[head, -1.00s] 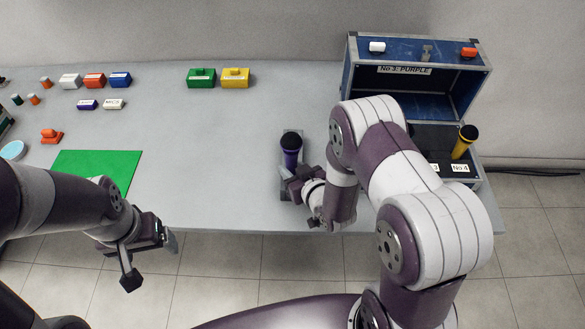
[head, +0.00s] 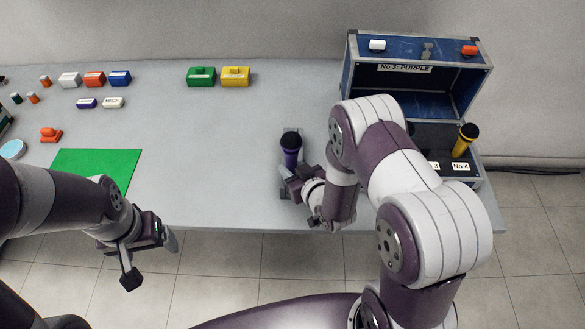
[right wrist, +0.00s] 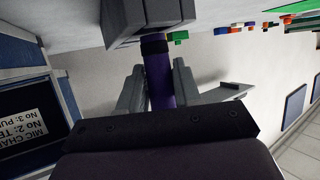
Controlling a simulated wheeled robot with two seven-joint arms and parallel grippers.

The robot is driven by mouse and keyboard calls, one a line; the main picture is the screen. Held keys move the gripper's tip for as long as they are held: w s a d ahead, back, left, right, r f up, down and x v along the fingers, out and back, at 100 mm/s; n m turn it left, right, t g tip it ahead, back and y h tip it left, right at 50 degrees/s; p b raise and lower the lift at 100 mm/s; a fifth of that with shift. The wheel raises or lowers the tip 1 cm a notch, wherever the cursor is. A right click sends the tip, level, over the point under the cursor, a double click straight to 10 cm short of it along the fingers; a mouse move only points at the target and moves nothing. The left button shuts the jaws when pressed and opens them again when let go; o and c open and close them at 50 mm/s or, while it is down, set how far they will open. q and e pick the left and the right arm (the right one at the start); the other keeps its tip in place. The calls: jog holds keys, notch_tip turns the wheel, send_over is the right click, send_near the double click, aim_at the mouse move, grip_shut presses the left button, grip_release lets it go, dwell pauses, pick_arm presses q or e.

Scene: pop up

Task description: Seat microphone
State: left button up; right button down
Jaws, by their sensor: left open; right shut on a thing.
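The purple microphone (head: 291,158) with its black head is upright near the table's front edge in the head view. My right gripper (head: 297,183) is shut around its body. In the right wrist view the purple body (right wrist: 159,78) shows between the grey fingers (right wrist: 158,92), its dark lower end at a grey stand (right wrist: 150,18). I cannot tell whether that end is inside the stand or just clear of it. The open blue case (head: 352,100) is at the right, labelled "No 3: PURPLE". My left gripper (head: 148,262) is open and empty before the table's front edge.
A yellow microphone (head: 465,141) stands in the case near the No.4 label. My right arm hides part of the case's slots. A green mat (head: 97,170) lies at left. Green (head: 201,77) and yellow (head: 235,77) blocks sit at the back.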

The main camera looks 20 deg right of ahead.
jog(key=shift+f+b, duration=1.1)
jog(key=shift+f, duration=0.25)
jog(key=shift+r, duration=0.1)
jog(key=shift+r+p, duration=1.35)
jog(key=shift+r, duration=0.1)
jog(key=shift+f, duration=0.1)
jog(key=shift+f, duration=0.1)
jog(key=shift+f+b, duration=1.35)
jog(key=shift+r, duration=0.1)
